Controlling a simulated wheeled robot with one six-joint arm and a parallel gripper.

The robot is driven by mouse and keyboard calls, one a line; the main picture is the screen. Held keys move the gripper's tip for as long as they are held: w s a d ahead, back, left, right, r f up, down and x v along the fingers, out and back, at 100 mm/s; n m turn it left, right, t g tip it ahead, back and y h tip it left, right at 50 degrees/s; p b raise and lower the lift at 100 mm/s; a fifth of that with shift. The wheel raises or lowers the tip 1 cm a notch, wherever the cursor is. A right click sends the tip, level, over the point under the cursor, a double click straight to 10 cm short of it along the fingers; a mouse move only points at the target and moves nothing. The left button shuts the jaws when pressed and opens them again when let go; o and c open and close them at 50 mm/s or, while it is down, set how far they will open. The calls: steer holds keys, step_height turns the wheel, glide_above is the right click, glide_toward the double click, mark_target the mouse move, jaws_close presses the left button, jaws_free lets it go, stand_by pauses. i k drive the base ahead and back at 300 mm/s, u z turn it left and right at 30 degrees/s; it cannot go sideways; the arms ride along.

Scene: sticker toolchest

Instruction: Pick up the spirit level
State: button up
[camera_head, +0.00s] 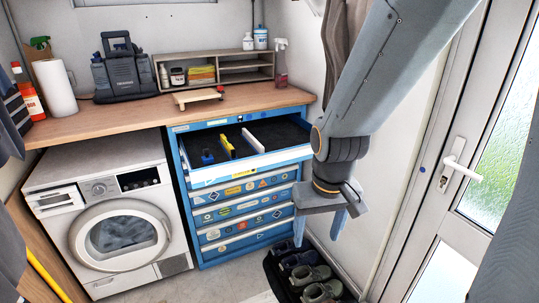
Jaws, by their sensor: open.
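The top drawer (262,161) of the blue tool chest is pulled open. In it lies a long, narrow yellow thing (227,146), which looks like the spirit level, though it is small in this view. A small blue item (207,157) lies to its left, and a pale strip (253,141) lies to its right. My gripper (319,226) hangs to the right of the chest, apart from the drawer and the yellow thing. Its two blue-grey fingers point down, spread apart, with nothing between them.
A washing machine (112,215) stands left of the chest. Shoes (310,276) lie on the floor below my gripper. A white door (440,195) is at right.

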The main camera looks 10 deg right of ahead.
mark_target(228, 147)
steer(key=z, duration=0.05)
steer(key=k, duration=0.55)
steer(key=u, duration=1)
steer(key=i, duration=1.1)
steer(key=z, duration=0.2)
